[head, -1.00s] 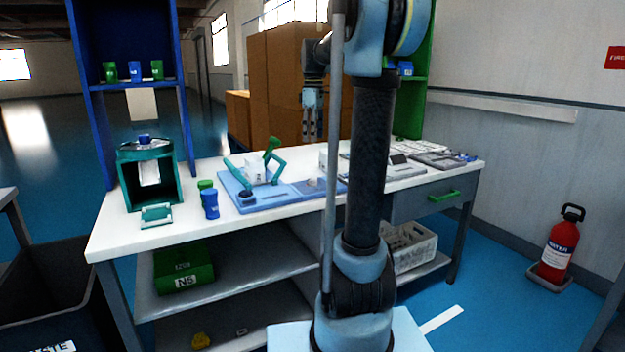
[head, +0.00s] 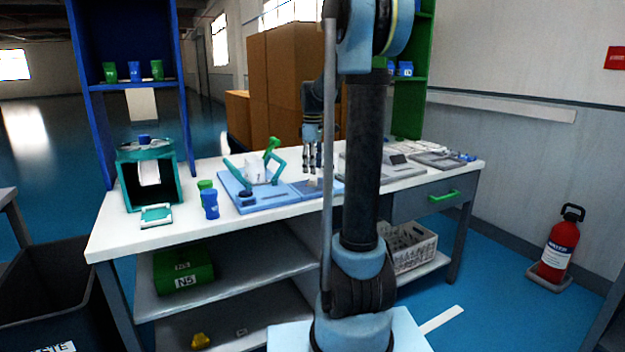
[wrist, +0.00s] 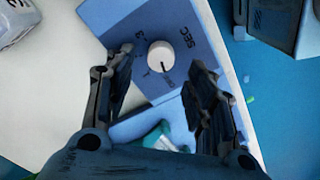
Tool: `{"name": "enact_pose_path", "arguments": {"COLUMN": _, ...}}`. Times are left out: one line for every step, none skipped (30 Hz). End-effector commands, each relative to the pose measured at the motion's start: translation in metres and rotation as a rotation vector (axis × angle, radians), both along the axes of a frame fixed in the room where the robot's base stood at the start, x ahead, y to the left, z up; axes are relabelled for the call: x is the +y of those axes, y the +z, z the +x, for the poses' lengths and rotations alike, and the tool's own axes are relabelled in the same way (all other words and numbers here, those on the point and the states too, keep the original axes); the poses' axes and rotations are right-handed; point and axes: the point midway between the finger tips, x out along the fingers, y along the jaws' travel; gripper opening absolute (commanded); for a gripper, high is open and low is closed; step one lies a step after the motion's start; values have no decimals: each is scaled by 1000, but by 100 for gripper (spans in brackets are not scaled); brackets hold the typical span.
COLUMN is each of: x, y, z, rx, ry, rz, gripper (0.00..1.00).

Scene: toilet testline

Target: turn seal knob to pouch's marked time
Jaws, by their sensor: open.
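The seal knob (wrist: 160,56) is a round white dial on a blue panel (wrist: 112,14) marked "SEC" with numbers around the dial. A dark pointer line shows on its lower edge; I cannot tell exactly which mark it meets. My gripper (wrist: 161,88) is open and empty, its two dark fingers either side of the knob's line in the wrist view and apart from it. In the head view my gripper (head: 314,172) hangs over the right part of the blue sealer base (head: 268,203). A white pouch-like item (head: 259,172) stands at the sealer; no marked time is readable on it.
The sealer's green lever arm (head: 272,158) rises left of my gripper. Blue and green cups (head: 210,204) stand at its left, near a teal box-shaped holder (head: 126,185). A grey device (head: 392,166) lies to the right.

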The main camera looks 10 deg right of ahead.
Motion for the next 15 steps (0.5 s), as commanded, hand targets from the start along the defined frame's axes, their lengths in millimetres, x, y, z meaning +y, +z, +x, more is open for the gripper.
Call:
{"name": "enact_pose_path", "arguments": {"x": 0, "y": -9, "z": 0, "rx": 0, "ry": 0, "rz": 0, "gripper": 50}}
{"name": "enact_pose_path", "arguments": {"x": 0, "y": -13, "z": 0, "rx": 0, "ry": 0, "rz": 0, "gripper": 50}}
{"name": "enact_pose_path", "arguments": {"x": 0, "y": -19, "z": 0, "rx": 0, "ry": 0, "rz": 0, "gripper": 50}}
{"name": "enact_pose_path", "arguments": {"x": 0, "y": -23, "z": 0, "rx": 0, "ry": 0, "rz": 0, "gripper": 50}}
{"name": "enact_pose_path", "arguments": {"x": 0, "y": -27, "z": 0, "rx": 0, "ry": 0, "rz": 0, "gripper": 50}}
{"name": "enact_pose_path", "arguments": {"x": 0, "y": -32, "z": 0, "rx": 0, "ry": 0, "rz": 0, "gripper": 50}}
{"name": "enact_pose_path", "arguments": {"x": 0, "y": -35, "z": 0, "rx": 0, "ry": 0, "rz": 0, "gripper": 50}}
{"name": "enact_pose_path", "arguments": {"x": 0, "y": -38, "z": 0, "rx": 0, "ry": 0, "rz": 0, "gripper": 50}}
{"name": "enact_pose_path", "arguments": {"x": 0, "y": -41, "z": 0, "rx": 0, "ry": 0, "rz": 0, "gripper": 50}}
{"name": "enact_pose_path", "arguments": {"x": 0, "y": -44, "z": 0, "rx": 0, "ry": 0, "rz": 0, "gripper": 50}}
{"name": "enact_pose_path", "arguments": {"x": 0, "y": -45, "z": 0, "rx": 0, "ry": 0, "rz": 0, "gripper": 50}}
{"name": "enact_pose_path", "arguments": {"x": 0, "y": -47, "z": 0, "rx": 0, "ry": 0, "rz": 0, "gripper": 50}}
{"name": "enact_pose_path", "arguments": {"x": 0, "y": -48, "z": 0, "rx": 0, "ry": 0, "rz": 0, "gripper": 50}}
{"name": "enact_pose_path", "arguments": {"x": 0, "y": -49, "z": 0, "rx": 0, "ry": 0, "rz": 0, "gripper": 50}}
{"name": "enact_pose_path", "arguments": {"x": 0, "y": -50, "z": 0, "rx": 0, "ry": 0, "rz": 0, "gripper": 50}}
